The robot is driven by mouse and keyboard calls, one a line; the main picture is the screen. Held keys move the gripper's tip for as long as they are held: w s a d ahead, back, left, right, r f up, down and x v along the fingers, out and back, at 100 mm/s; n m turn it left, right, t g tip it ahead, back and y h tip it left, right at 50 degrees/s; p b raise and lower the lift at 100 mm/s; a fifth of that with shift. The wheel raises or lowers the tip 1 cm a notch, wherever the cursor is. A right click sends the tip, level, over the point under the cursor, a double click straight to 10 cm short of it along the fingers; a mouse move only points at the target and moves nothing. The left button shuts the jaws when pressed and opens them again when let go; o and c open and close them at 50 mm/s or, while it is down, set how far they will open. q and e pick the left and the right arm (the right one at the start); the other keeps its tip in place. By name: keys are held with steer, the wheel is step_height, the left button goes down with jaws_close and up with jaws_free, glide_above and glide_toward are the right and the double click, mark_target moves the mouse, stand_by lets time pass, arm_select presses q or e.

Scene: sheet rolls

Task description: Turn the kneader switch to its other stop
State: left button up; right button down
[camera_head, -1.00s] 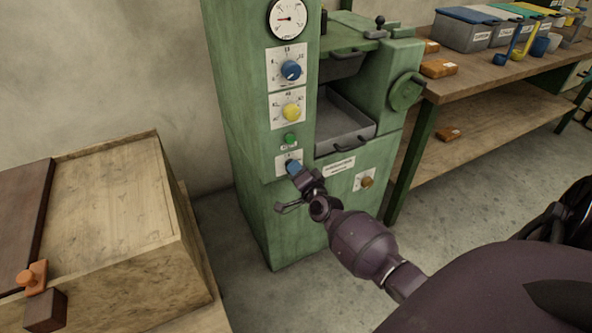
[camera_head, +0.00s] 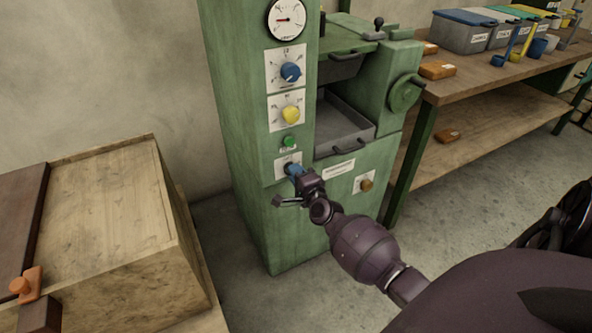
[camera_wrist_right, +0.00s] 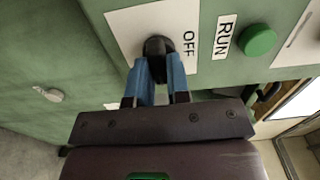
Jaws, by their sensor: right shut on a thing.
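The kneader switch is a black knob (camera_wrist_right: 158,46) on a white plate marked OFF, low on the front of the green machine (camera_head: 250,130). In the right wrist view, the two blue fingertips of my right gripper (camera_wrist_right: 160,72) close around it from both sides. In the head view, my right gripper (camera_head: 294,171) reaches the switch plate (camera_head: 283,162) and hides most of the knob. The knob's exact pointing direction is hard to tell. My left gripper is not in view.
A green RUN button (camera_head: 289,141), a yellow dial (camera_head: 291,114) and a blue dial (camera_head: 290,72) sit above the switch. A brown knob (camera_head: 366,184) is lower right. A wooden box (camera_head: 110,220) stands left; a workbench (camera_head: 485,80) with bins stands right.

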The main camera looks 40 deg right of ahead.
steer(key=c, duration=1.1)
jaws_free()
steer(key=shift+s, duration=0.1)
arm_select(q)
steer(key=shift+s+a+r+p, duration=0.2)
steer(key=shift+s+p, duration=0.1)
steer(key=shift+p, duration=0.6)
arm_select(e)
steer(key=v, duration=1)
steer(key=shift+s, duration=0.35)
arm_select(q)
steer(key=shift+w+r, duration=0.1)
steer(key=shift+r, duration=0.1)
